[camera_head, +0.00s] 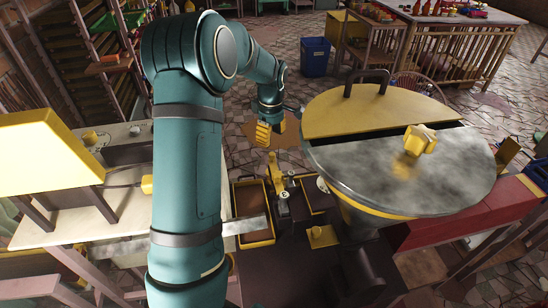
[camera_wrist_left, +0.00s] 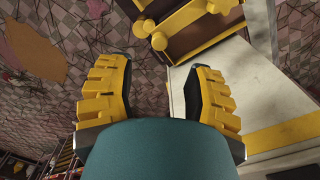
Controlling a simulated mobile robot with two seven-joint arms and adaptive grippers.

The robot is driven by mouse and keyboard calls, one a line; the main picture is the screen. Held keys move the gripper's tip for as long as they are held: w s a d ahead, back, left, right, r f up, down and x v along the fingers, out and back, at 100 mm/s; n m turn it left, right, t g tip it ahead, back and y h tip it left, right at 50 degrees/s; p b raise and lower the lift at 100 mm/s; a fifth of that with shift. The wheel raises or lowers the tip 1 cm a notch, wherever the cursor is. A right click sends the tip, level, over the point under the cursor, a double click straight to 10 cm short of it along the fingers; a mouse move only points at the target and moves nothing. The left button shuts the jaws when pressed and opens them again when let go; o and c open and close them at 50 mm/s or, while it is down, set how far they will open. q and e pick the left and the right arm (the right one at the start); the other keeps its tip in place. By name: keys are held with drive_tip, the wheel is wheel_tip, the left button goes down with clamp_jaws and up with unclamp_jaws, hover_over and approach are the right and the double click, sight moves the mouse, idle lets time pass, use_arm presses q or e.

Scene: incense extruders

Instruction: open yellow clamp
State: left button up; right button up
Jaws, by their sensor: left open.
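The upright yellow piece at the centre of the machine (camera_head: 273,164) looks like the yellow clamp. It stands behind small grey and white fittings, and I cannot tell from here whether it is open or shut. My left gripper (camera_head: 270,130) has yellow-padded fingers and is above and just behind this piece, apart from it. In the left wrist view the fingers are spread wide with nothing between them. Yellow round-ended knobs (camera_wrist_left: 158,40) on a yellow-edged brown part show beyond the fingertips. I cannot tell whether they belong to the clamp. My right gripper is not in view.
A large round hopper (camera_head: 450,190) with a half yellow lid (camera_head: 350,115) and dark handle stands close to the right. A yellow-rimmed tray (camera_head: 254,238) lies below. A pale table (camera_head: 75,225) is at the left. A blue bin (camera_head: 315,57) stands on the tiled floor behind.

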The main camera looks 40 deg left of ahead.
sight(272, 154)
use_arm(q)
wheel_tip(272, 154, down, 9)
drive_tip(key=shift+r+b, duration=0.1)
drive_tip(key=shift+b, duration=0.6)
drive_tip(key=shift+o, duration=0.3)
drive_tip(key=shift+w, duration=0.1)
clamp_jaws()
